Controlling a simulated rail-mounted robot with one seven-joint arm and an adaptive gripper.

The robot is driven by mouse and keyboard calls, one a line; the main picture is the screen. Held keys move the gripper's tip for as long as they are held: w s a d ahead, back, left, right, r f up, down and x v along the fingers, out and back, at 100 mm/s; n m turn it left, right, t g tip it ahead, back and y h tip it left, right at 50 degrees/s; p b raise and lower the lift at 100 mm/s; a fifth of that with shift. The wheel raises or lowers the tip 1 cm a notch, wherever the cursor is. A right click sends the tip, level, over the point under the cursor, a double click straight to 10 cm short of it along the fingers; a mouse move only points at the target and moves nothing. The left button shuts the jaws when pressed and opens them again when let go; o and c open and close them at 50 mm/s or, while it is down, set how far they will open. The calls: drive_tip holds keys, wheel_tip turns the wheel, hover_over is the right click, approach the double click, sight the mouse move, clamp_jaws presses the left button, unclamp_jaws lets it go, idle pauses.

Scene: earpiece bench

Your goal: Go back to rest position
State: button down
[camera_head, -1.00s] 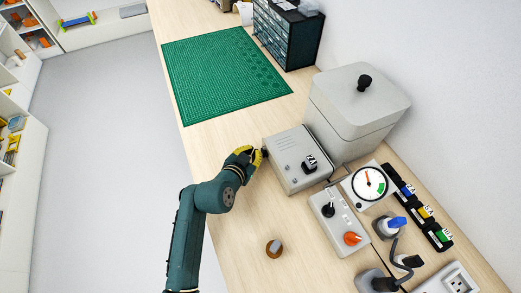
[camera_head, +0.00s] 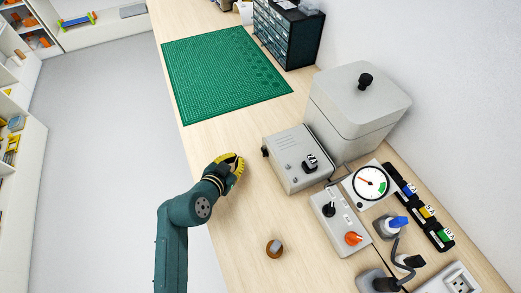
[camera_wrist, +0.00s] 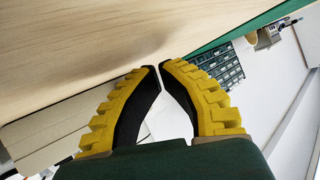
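My gripper (camera_head: 238,163) is at the left edge of the wooden bench in the head view, with yellow ribbed fingers. It is to the left of the grey control box (camera_head: 290,165), apart from the small black knob on that box's left side. In the wrist view the two fingertips of my gripper (camera_wrist: 160,66) meet or nearly meet, with nothing seen between them. My gripper looks shut and empty.
A lidded grey container (camera_head: 350,110), a dial gauge (camera_head: 372,190) and a switch panel (camera_head: 340,222) stand on the right. A green mat (camera_head: 215,75) and drawer cabinet (camera_head: 285,35) are farther back.

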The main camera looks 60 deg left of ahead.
drive_tip(key=shift+s, duration=0.15)
idle(0.5)
drive_tip(key=w+d+r+m+t+h, duration=0.1)
drive_tip(key=w+d+r+m+t, duration=0.25)
drive_tip(key=w+d+r, duration=0.9)
drive_tip(key=w+d+r+m+t+h, duration=0.1)
drive_tip(key=w+d+r+t+h, duration=0.35)
drive_tip(key=d+r, duration=0.95)
drive_tip(key=s+d+r+t+h, duration=0.2)
drive_tip(key=s+d+r+t, duration=0.1)
drive_tip(key=d+r, duration=0.6)
drive_tip(key=s+d+r+t+h, duration=0.1)
drive_tip(key=s+d+r+t, duration=0.15)
drive_tip(key=d+r, duration=0.6)
wheel_tip(320, 180, up, 14)
drive_tip(key=m+p, duration=0.1)
drive_tip(key=p, duration=1.5)
drive_tip(key=shift+d+g, duration=0.35)
drive_tip(key=shift+d, duration=0.05)
drive_tip(key=shift+w, duration=0.1)
